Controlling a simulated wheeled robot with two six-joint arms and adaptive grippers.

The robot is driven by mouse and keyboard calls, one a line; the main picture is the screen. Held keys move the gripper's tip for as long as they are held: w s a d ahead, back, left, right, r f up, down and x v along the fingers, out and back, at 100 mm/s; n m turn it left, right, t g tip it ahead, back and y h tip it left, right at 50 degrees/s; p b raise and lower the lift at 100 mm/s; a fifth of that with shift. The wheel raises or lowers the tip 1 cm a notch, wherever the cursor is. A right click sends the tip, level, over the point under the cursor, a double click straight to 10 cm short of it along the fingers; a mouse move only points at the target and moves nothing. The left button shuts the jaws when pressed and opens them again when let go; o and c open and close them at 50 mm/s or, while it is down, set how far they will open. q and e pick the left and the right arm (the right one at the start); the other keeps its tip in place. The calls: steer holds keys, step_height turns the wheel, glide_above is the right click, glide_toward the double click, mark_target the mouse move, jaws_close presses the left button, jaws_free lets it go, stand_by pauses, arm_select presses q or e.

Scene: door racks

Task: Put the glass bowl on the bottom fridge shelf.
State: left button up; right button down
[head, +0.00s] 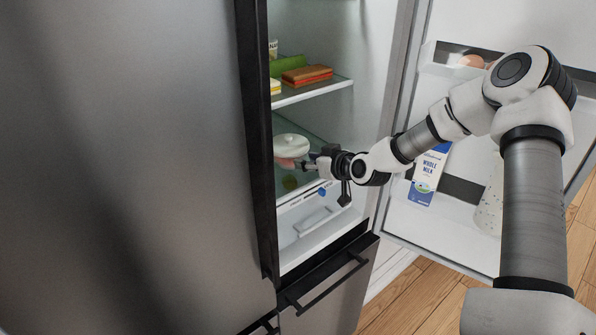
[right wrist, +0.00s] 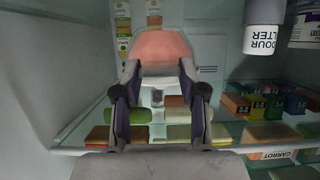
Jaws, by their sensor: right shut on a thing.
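My right gripper (head: 303,164) reaches into the open fridge from the right. In the right wrist view its two fingers (right wrist: 160,72) are closed on the near rim of a pinkish rounded bowl (right wrist: 163,45), which I take as the glass bowl. In the head view only a pinkish part of it (head: 284,162) shows at the fingertips; the fridge's front edge hides some of it. The bottom fridge shelf (head: 297,190) lies below the gripper, above the drawer. I cannot tell whether the bowl touches it. My left gripper is not in view.
The upper shelf (head: 318,92) holds several food packs. The open door (head: 450,215) at right carries a milk carton (head: 428,175). A closed steel door (head: 120,170) fills the left.

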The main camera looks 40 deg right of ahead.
mark_target(304, 153)
steer(key=w, duration=0.2)
steer(key=w+p, duration=0.1)
steer(key=shift+w+d+r, duration=0.15)
steer(key=shift+w+d, duration=0.35)
steer(key=shift+w, duration=0.25)
step_height(304, 153, down, 4)
steer(key=shift+w+r+p, duration=0.15)
steer(key=shift+p, duration=0.8)
steer(key=c, duration=0.7)
jaws_free()
steer(key=shift+o, duration=0.2)
